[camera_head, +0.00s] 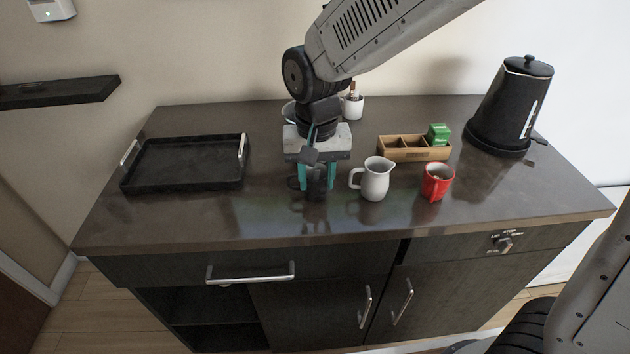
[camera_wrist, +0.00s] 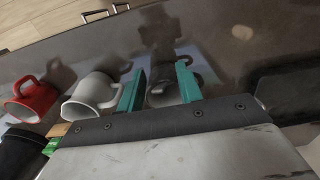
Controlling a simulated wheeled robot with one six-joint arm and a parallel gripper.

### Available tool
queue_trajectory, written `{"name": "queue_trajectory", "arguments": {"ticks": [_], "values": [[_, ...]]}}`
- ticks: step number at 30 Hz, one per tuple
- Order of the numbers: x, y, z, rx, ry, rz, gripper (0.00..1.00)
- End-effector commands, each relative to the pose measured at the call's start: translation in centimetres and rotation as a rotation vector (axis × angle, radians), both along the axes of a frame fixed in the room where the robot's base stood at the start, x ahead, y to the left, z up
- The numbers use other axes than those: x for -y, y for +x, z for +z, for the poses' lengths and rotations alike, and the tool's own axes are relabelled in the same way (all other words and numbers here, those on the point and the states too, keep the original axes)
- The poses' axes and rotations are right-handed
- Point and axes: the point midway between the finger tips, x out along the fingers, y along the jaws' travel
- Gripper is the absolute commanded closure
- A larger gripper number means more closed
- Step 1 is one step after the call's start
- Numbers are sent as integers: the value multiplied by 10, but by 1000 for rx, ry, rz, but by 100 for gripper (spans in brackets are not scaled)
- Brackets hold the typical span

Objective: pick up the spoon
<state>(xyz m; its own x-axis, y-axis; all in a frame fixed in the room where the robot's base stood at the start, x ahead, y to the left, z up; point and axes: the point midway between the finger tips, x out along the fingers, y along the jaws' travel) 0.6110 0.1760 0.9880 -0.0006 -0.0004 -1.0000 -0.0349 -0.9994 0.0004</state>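I cannot clearly make out a spoon in either view. A dark mug (camera_head: 316,184) stands on the counter below my gripper (camera_head: 317,180), partly hidden by it. In the wrist view the dark mug (camera_wrist: 163,94) shows between the teal fingers of my gripper (camera_wrist: 160,88). The fingers are apart, one on each side of the mug; I cannot tell whether they touch it. A small white cup (camera_head: 353,107) at the back holds a thin upright item, too small to identify.
A white pitcher (camera_head: 376,181) and a red mug (camera_head: 437,184) stand right of my gripper. Behind them is a wooden divided box (camera_head: 400,152) with a green packet (camera_head: 438,134). A black kettle (camera_head: 508,108) stands far right, a black tray (camera_head: 185,163) left. The front counter strip is clear.

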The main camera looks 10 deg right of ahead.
Motion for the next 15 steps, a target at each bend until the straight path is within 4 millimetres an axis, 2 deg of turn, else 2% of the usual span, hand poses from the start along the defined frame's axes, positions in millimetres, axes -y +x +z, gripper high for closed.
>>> {"name": "queue_trajectory", "arguments": {"ticks": [3,9,13,15], "values": [[0,0,-7,0,0,0,65],[0,0,-7,0,0,0,65],[0,0,-7,0,0,0,100],[0,0,-7,0,0,1,100]]}}
